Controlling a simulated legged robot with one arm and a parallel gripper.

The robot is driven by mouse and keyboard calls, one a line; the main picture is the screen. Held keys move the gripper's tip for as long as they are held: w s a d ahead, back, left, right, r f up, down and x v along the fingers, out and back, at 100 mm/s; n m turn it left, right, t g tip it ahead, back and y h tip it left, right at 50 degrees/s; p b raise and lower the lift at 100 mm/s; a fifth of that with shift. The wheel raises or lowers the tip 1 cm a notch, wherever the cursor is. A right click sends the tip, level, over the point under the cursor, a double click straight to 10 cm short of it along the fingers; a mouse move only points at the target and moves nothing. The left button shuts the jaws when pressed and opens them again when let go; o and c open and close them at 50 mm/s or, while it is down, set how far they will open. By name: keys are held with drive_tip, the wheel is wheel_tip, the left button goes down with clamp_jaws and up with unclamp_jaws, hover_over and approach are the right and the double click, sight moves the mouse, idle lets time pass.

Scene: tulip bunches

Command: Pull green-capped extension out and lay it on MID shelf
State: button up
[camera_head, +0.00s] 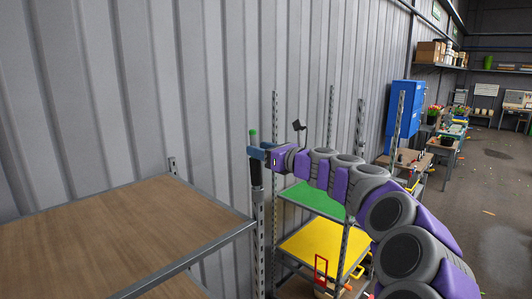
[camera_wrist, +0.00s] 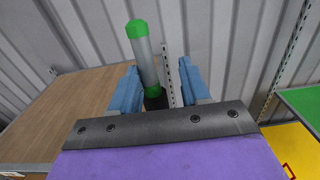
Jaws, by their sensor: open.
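The green-capped extension (camera_wrist: 146,58) stands nearly upright in the wrist view, a grey tube with a green cap and a green band lower down. Its lower end meets a dark holder (camera_wrist: 156,101). My gripper (camera_wrist: 157,67) is open, with its blue fingers on either side of the tube and gaps visible. In the head view the green cap (camera_head: 253,134) shows just above my gripper (camera_head: 259,150), over a black sleeve (camera_head: 257,173) by the shelf post. A green shelf (camera_head: 312,199) and a yellow shelf (camera_head: 312,246) lie below my arm; no label shows which is MID.
A wooden shelf (camera_head: 110,225) with a metal edge fills the lower left. Perforated metal posts (camera_head: 331,118) rise behind my arm, close to a corrugated wall (camera_head: 140,80). A red frame (camera_head: 321,270) stands at the yellow shelf's front. The green shelf looks bare.

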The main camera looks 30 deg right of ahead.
drive_tip(key=shift+w+a+r, duration=0.1)
drive_tip(key=shift+a, duration=1.2)
drive_tip(key=c, duration=0.3)
drive_tip(key=shift+d, duration=0.2)
drive_tip(key=c, duration=0.3)
drive_tip(key=shift+d, duration=0.75)
clamp_jaws()
